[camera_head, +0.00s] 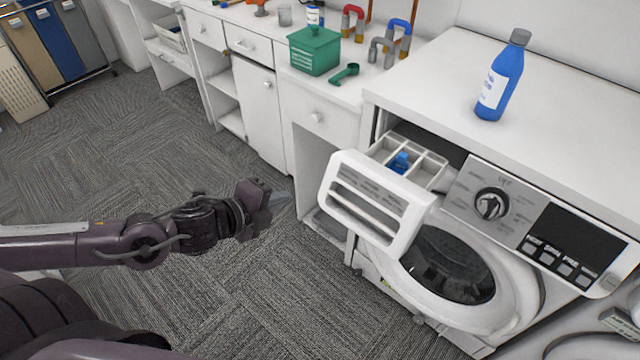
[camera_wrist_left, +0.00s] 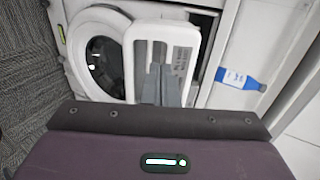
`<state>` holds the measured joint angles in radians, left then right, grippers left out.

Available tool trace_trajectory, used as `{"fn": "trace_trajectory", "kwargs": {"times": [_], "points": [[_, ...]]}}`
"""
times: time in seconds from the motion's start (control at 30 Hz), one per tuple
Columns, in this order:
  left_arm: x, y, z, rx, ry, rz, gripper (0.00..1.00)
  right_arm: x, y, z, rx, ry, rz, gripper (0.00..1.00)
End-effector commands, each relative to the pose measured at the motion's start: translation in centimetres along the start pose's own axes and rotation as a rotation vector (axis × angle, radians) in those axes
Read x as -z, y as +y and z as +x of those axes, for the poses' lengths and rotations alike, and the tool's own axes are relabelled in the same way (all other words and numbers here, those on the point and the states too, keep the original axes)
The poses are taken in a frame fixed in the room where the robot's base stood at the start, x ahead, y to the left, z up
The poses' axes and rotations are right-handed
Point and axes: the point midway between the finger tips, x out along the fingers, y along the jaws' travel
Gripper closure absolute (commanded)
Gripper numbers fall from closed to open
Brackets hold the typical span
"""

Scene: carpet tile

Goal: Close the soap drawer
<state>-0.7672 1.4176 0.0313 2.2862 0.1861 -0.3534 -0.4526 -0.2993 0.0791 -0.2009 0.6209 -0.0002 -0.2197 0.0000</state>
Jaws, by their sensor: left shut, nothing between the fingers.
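The soap drawer (camera_head: 376,205) is pulled out from the upper left of the white washing machine (camera_head: 492,200). Its compartments show, with a blue piece in one of them. My left gripper (camera_head: 284,199) is shut and empty, to the left of the drawer front and apart from it in the head view. In the left wrist view the closed fingers (camera_wrist_left: 163,84) overlap the drawer front (camera_wrist_left: 188,38). My right gripper is not in view.
A blue bottle (camera_head: 502,76) stands on the machine's white top. A green box (camera_head: 314,50) and a green scoop (camera_head: 345,74) are on the counter to the left. White cabinets (camera_head: 260,105) line the wall. The carpet around my left arm is clear.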

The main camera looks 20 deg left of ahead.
Motion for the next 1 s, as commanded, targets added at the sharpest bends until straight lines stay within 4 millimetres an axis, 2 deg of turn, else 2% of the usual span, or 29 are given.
{"fn": "trace_trajectory", "kwargs": {"times": [0.03,0.2,0.6,0.87,1.0], "points": [[-0.1,0.4,0.7,0.005,0.0,0.003,1.0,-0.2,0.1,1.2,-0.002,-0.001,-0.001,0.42],[-0.2,0.6,2.4,0.007,-0.004,0.004,1.0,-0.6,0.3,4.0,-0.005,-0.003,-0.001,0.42],[-0.2,0.2,4.7,0.008,-0.005,-0.002,1.0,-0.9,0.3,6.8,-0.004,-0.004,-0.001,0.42],[-0.3,-0.2,6.9,0.008,-0.006,-0.006,1.0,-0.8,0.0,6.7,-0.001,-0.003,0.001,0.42],[-0.3,-0.2,8.8,0.007,-0.007,-0.009,1.0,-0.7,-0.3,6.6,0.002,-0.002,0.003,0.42]]}}
